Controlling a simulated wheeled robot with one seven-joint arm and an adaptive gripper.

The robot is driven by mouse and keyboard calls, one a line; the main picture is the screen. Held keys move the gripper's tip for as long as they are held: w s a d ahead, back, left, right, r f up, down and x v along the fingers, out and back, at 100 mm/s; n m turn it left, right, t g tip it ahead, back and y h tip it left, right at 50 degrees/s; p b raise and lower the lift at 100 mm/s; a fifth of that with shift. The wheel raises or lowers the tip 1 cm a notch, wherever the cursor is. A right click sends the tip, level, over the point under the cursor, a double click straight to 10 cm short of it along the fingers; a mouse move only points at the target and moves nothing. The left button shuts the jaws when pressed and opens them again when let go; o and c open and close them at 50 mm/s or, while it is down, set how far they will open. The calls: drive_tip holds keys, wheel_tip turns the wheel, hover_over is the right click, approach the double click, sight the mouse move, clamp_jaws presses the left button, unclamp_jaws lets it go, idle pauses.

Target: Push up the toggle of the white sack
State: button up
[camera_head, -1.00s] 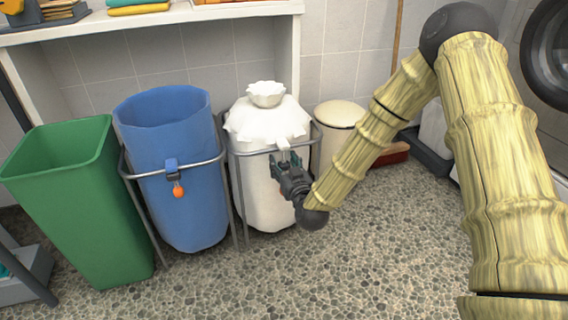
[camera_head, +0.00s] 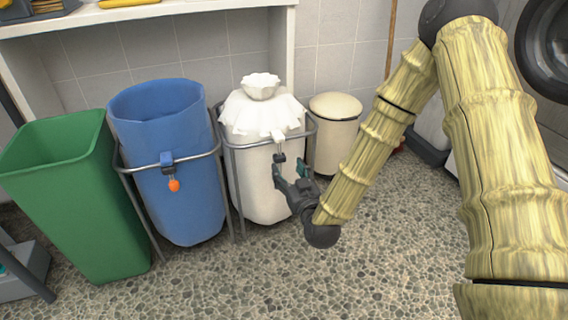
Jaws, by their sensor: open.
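The white sack (camera_head: 258,188) hangs in a grey metal frame, its neck gathered into a ruffled top. Its toggle (camera_head: 279,157) is a small dark piece hanging on a cord below a white tab at the sack's front right. My gripper (camera_head: 288,174) is open, just below and to the right of the toggle, with its fingers pointing up and left. The toggle shows just above the fingertips, and I cannot tell whether they touch it.
A blue sack (camera_head: 185,200) with an orange toggle (camera_head: 174,185) hangs left of the white one. A green bin (camera_head: 75,195) stands at far left. A cream lidded bin (camera_head: 335,135) stands behind my gripper. The speckled floor in front is clear.

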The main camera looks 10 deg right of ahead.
drive_tip(key=shift+s+d, duration=0.2)
drive_tip(key=shift+s, duration=1.7)
